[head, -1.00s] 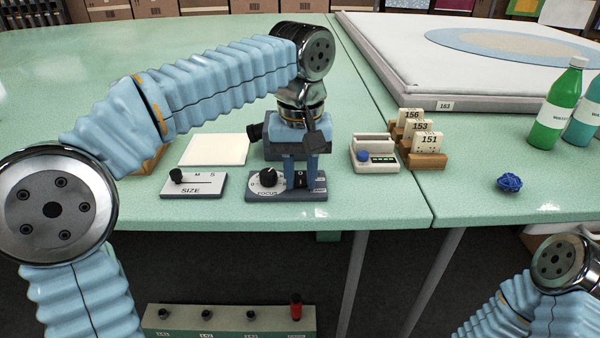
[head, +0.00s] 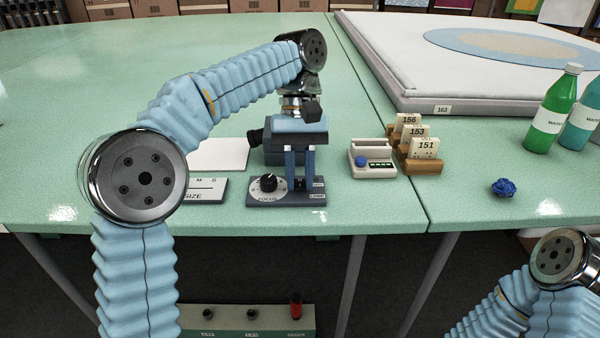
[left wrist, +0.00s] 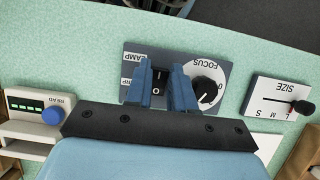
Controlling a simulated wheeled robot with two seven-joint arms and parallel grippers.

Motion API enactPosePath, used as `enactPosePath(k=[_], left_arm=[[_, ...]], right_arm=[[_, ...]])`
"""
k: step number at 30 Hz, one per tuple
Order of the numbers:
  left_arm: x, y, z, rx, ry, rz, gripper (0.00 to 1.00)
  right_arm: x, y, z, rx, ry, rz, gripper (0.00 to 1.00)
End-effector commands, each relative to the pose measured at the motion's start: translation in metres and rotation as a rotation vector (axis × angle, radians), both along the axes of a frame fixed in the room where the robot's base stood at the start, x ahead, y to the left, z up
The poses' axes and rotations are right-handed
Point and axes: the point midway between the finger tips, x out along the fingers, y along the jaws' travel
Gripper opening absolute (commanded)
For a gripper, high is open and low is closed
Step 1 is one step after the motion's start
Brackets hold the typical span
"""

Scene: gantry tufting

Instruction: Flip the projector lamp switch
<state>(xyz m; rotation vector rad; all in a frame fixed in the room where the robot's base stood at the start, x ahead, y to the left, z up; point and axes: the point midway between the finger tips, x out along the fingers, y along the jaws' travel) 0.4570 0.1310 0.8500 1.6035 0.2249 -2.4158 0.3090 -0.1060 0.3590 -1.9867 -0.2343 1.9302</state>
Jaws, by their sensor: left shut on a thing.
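The lamp switch (head: 300,184) is a black rocker on the grey control panel (head: 262,198), beside the FOCUS dial (head: 269,182). In the left wrist view the rocker (left wrist: 157,84) shows its I and O marks between my two blue fingers, with the LAMP lettering to its left. My left gripper (head: 300,177) points down at the panel, with a finger on each side of the rocker and shut on it. The fingers hide part of the rocker's sides. My right arm shows at the lower right, but its gripper is out of view.
The SIZE slider panel (head: 208,190) is left of the control panel, partly behind my left arm. A device with a blue button (head: 362,161) and numbered cards (head: 425,148) stand right. A crumpled blue ball (head: 503,187) and bottles (head: 552,108) are farther right.

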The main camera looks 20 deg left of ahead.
Motion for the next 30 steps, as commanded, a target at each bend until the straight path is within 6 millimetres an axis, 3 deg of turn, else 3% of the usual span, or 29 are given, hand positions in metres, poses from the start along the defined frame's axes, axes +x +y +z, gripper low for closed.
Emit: enactPosePath(k=[1,2,7,22,30], left_arm=[[0.0003,0.0003,0.0002,0.0,-0.002,0.001,0.0],[0.0003,0.0003,0.0002,0.0,-0.002,0.001,0.25],[0.0002,0.0003,0.0001,0.001,-0.002,0.001,0.49],[-0.001,0.0,0.0002,0.007,-0.018,0.001,0.49],[-0.0095,-0.0018,-0.0021,0.07,-0.238,-0.002,0.49]], right_arm=[[0.0,0.0001,0.0001,0.0,0.0,0.0,0.0],[0.0,0.0001,0.0001,0.0,0.0,0.0,0.0],[0.0,0.0,0.0002,0.0,0.0,0.0,0.0],[0.0,0.0001,0.0001,0.0,0.0,0.0,0.0],[0.0,0.0001,-0.0021,0.0,0.0,0.0,0.0]])
